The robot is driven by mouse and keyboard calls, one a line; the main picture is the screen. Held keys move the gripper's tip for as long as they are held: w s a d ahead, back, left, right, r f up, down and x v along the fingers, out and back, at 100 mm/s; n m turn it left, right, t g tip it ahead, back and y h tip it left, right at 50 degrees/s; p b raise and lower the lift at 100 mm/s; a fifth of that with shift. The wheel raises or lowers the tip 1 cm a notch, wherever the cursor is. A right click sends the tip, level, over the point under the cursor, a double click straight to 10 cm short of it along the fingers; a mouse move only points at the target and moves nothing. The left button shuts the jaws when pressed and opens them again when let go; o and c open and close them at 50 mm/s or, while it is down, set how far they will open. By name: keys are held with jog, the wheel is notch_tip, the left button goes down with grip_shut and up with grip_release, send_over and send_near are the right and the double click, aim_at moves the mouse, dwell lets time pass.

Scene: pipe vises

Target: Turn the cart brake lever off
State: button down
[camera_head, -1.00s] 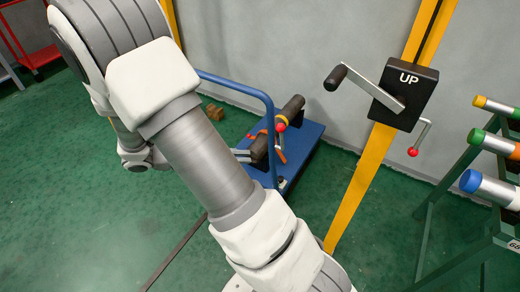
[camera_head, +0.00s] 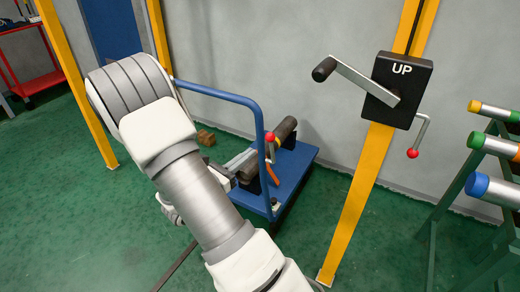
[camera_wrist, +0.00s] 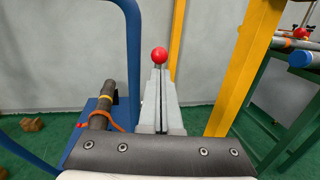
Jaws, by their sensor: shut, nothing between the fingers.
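The cart (camera_head: 292,175) is a low blue platform with a tall blue push handle, standing on the green floor by the wall. A red ball knob (camera_head: 269,137), which looks like the end of the brake lever, shows beside the handle; its stem is hard to make out. My gripper (camera_head: 243,160) is shut and empty, pointing toward the knob and partly hidden by my arm and the handle. In the wrist view the red knob (camera_wrist: 159,55) shows right at the tips of my closed fingers (camera_wrist: 159,75). I cannot tell whether they touch.
A dark pipe (camera_head: 284,131) with an orange strap lies on the cart. A winch box marked UP (camera_head: 402,88), with a crank and its own red-ball lever (camera_head: 413,153), sits on a yellow post to the right. A green rack (camera_head: 435,205) holds several colour-ended pipes.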

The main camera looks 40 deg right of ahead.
aim_at(266, 136)
jog(key=b+x, duration=0.1)
jog(key=x, duration=0.4)
jog(key=shift+d, duration=0.3)
jog(key=shift+r, duration=0.1)
jog(key=shift+w, duration=0.1)
jog(key=shift+w+d+r+y+p, duration=0.1)
jog(key=shift+d+r+y+p, duration=0.35)
jog(key=shift+p, duration=0.5)
jog(key=shift+w+d+r+y+p, duration=0.15)
jog(key=shift+d+r+y+p, duration=0.15)
jog(key=shift+p, duration=0.55)
jog(key=shift+w+d+r+p, duration=0.1)
jog(key=shift+w+d+p, duration=0.25)
jog(key=shift+d, duration=0.6)
jog(key=shift+w, duration=0.1)
